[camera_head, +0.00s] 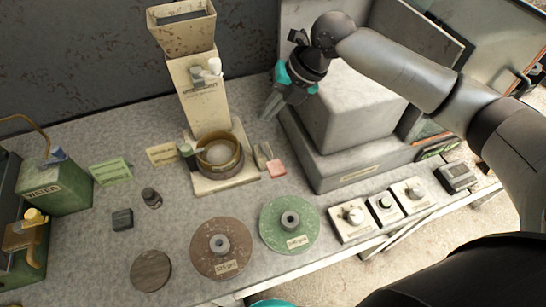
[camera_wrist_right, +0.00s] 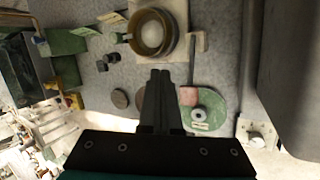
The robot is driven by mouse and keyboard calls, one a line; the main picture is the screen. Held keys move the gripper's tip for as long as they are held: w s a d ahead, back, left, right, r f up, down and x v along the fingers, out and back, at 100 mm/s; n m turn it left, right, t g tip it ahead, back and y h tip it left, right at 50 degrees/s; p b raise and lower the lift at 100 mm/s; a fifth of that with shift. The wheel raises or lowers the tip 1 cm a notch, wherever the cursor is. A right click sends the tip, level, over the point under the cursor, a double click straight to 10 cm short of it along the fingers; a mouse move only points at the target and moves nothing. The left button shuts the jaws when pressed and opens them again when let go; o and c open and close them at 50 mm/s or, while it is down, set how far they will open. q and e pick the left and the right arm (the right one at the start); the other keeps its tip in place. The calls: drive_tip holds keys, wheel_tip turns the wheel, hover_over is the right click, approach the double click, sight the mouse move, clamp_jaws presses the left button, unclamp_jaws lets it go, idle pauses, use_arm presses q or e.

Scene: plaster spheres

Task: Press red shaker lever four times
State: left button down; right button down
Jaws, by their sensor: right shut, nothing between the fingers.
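A shaker with a tan upright column, a hopper on top and a round brown bowl (camera_head: 220,154) stands at the back centre. A small pinkish-red pad (camera_head: 276,168), which looks like the red lever's paddle, sits at the right of its base, beside a small grey piece (camera_head: 262,155). My right gripper (camera_head: 270,113) is shut and empty. It hangs above and behind the pad in the head view, apart from it. In the right wrist view the shut fingers (camera_wrist_right: 160,75) point toward the bowl (camera_wrist_right: 150,33), with the pad (camera_wrist_right: 188,96) to their right. My left gripper is out of view.
A large grey stepped block (camera_head: 345,110) stands close to the right of my right gripper. A brown disc (camera_head: 207,262) and a green disc (camera_head: 272,236) lie in front. Knob boxes (camera_head: 352,215) line the front right edge. A green box (camera_head: 65,188) stands at left.

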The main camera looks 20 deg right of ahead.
drive_tip(key=b, duration=0.5)
hover_over(277, 163)
drive_tip(key=w, duration=0.3)
wheel_tip(277, 163, down, 6)
drive_tip(key=shift+w+a+r, duration=0.1)
drive_tip(key=shift+r, duration=0.1)
drive_tip(key=shift+s+f+b, duration=0.2)
drive_tip(key=shift+s+f, duration=0.15)
drive_tip(key=shift+f, duration=0.25)
drive_tip(key=shift+s+f+b, duration=0.2)
drive_tip(key=shift+s+f, duration=0.1)
drive_tip(key=shift+f, duration=0.25)
drive_tip(key=shift+f, duration=0.15)
drive_tip(key=shift+s+f, duration=0.15)
drive_tip(key=shift+f, duration=0.1)
drive_tip(key=shift+s+f+b, duration=0.15)
drive_tip(key=shift+s+f, duration=0.15)
drive_tip(key=shift+f, duration=0.3)
drive_tip(key=shift+s+f+b, duration=0.2)
drive_tip(key=shift+s+f, duration=0.05)
drive_tip(key=shift+f, duration=0.4)
drive_tip(key=shift+s+f+b, duration=0.15)
drive_tip(key=shift+s+f, duration=0.15)
drive_tip(key=shift+f, duration=0.3)
idle(2.1)
